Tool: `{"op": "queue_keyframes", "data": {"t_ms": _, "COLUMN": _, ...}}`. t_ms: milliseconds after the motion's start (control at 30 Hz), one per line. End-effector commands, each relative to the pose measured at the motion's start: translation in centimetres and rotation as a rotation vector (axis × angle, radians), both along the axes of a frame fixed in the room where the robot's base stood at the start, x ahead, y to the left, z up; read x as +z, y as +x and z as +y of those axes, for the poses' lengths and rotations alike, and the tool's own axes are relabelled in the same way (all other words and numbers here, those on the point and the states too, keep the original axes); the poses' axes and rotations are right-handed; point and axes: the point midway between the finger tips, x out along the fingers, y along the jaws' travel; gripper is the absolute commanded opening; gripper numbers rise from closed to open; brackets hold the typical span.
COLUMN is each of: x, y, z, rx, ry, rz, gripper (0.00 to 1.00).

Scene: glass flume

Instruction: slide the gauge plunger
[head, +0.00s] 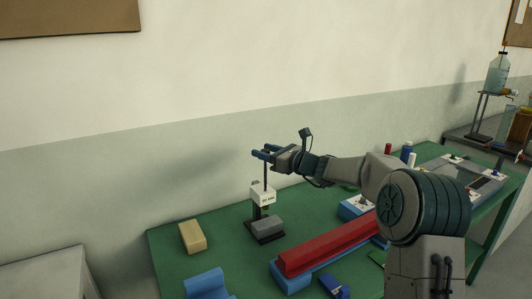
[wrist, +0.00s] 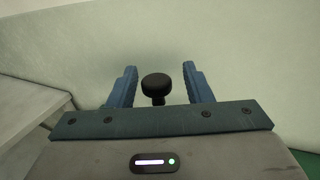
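The gauge (head: 263,195) is a white block on a dark stand with a grey base block, standing on the green table. Its plunger is a thin dark rod (head: 265,174) rising upright from the white block. In the wrist view the plunger's black round knob (wrist: 156,86) is between my two blue fingers, with a gap on each side. My gripper (head: 262,153) is at the top of the rod, and it also shows in the wrist view (wrist: 160,85) with its fingers apart, holding nothing.
A tan block (head: 192,237) lies left of the gauge on the green table (head: 232,262). A long red bar (head: 325,245) on a blue base lies to the right, under my arm. A blue holder (head: 207,283) is at the front. A pale wall stands behind the table.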

Motion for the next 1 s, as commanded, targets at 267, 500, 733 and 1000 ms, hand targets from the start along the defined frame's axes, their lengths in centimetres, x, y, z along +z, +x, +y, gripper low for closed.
{"op": "queue_keyframes", "data": {"t_ms": 267, "x": -0.1, "y": -0.2, "z": 0.0, "rx": 0.004, "ry": 0.0, "rz": 0.0, "gripper": 0.45}}
{"op": "queue_keyframes", "data": {"t_ms": 500, "x": -0.2, "y": -2.1, "z": -2.9, "rx": 0.001, "ry": -0.001, "rz": 0.001, "gripper": 0.45}}
{"op": "queue_keyframes", "data": {"t_ms": 733, "x": -0.2, "y": -5.0, "z": -7.5, "rx": -0.002, "ry": -0.001, "rz": 0.0, "gripper": 0.45}}
{"op": "queue_keyframes", "data": {"t_ms": 1000, "x": -0.1, "y": -7.2, "z": -10.8, "rx": 0.001, "ry": -0.001, "rz": 0.001, "gripper": 0.45}}
